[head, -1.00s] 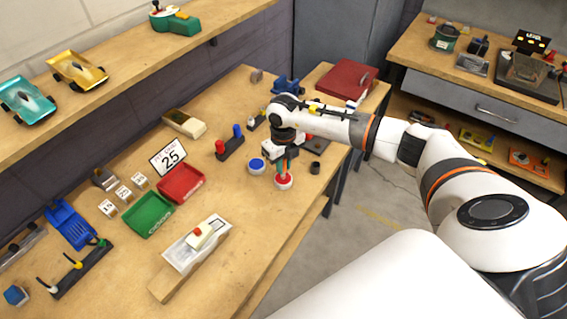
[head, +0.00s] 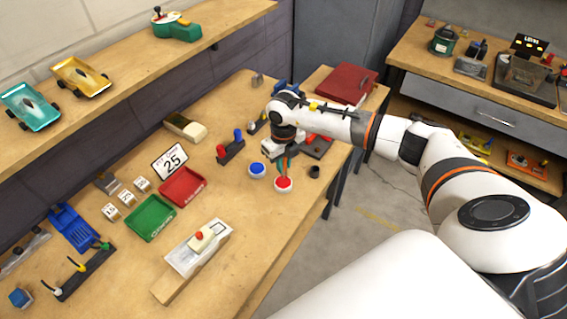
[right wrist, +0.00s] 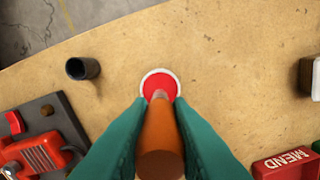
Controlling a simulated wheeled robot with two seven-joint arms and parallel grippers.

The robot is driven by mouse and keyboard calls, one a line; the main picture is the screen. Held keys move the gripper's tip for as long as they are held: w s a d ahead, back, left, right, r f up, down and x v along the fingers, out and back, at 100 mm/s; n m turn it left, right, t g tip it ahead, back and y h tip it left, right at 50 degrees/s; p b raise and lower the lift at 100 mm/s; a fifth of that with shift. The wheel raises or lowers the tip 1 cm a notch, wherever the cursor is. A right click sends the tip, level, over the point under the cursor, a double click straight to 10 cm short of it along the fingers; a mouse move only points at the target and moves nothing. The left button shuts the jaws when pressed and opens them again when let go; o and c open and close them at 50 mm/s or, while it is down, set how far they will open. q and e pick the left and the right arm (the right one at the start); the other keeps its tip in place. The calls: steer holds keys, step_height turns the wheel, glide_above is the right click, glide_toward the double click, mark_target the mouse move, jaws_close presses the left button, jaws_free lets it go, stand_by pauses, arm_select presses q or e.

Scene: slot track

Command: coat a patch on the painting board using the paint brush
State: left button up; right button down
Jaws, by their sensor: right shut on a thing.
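My right gripper (head: 283,163) has green fingers, shut on the paint brush, whose orange-brown handle (right wrist: 161,140) shows between them in the right wrist view. The brush points down at a round white-rimmed pot of red paint (head: 283,184); the pot also shows in the right wrist view (right wrist: 160,83). The brush's lower end overlaps the red paint there, but I cannot tell whether it touches. A similar pot of blue paint (head: 257,170) stands just left of it. A pale board on a wooden strip (head: 182,262) lies nearer me; I cannot tell if it is the painting board. My left gripper is out of view.
A small dark cup (head: 314,171) stands right of the red pot. A dark pad with a red toy car (right wrist: 40,150) lies close by. Red (head: 183,187) and green (head: 150,217) trays stand left. Bare bench lies between the pots and pale board.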

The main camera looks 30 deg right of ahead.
steer(key=shift+r+p, duration=1.25)
steer(key=shift+r, duration=0.95)
steer(key=shift+a+n, duration=0.25)
steer(key=shift+n, duration=0.25)
steer(key=s+a+r+n+b, duration=0.2)
steer(key=s+a+n, duration=0.4)
steer(key=n, duration=1.1)
steer(key=s+a+r+n+b, duration=0.3)
steer(key=s+a+r+n, duration=0.2)
steer(key=n, duration=1.2)
steer(key=s+a, duration=0.2)
steer(key=s, duration=0.1)
steer(key=shift+s, duration=0.3)
